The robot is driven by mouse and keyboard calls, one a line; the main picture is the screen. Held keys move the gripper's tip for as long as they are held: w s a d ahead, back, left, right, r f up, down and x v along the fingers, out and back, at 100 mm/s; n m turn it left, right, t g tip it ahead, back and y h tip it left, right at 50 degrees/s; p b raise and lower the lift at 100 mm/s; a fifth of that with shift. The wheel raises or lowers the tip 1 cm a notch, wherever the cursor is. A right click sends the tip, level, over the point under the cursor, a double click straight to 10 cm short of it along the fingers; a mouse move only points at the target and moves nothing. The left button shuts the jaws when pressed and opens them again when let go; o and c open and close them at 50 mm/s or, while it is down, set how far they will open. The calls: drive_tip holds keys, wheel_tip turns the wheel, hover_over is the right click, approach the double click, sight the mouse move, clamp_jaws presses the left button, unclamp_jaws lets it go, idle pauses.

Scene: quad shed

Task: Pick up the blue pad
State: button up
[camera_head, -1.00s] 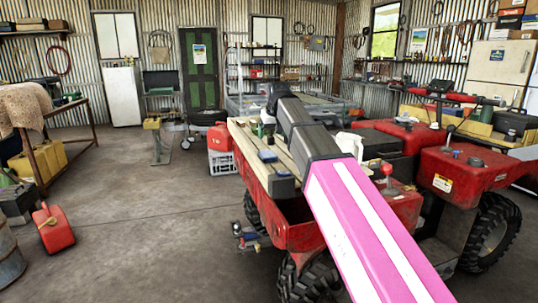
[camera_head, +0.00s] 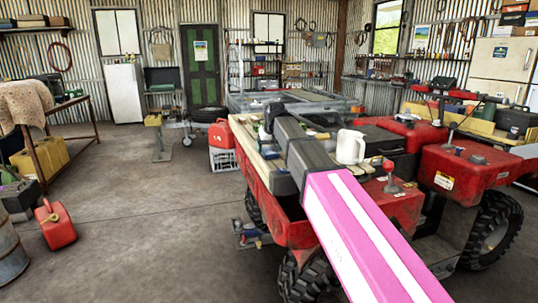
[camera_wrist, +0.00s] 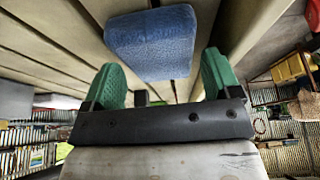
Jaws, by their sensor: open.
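The blue pad (camera_wrist: 152,42) fills the upper middle of the wrist view. It is a rounded, textured block lying on pale wooden planks. My gripper (camera_wrist: 161,72) is open, with one green finger on either side of the pad's near end. The fingers appear clear of the pad, and nothing is held. I cannot tell how deep the pad sits between them.
The red quad (camera_head: 465,168) has raised handlebars and a red-knobbed lever (camera_head: 389,177) nearby. A red fuel can (camera_head: 55,224) stands on the floor at left.

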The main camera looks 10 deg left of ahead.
drive_tip(key=shift+w+f, duration=0.15)
drive_tip(key=shift+f, duration=0.25)
drive_tip(key=shift+f, duration=0.25)
drive_tip(key=c, duration=0.7)
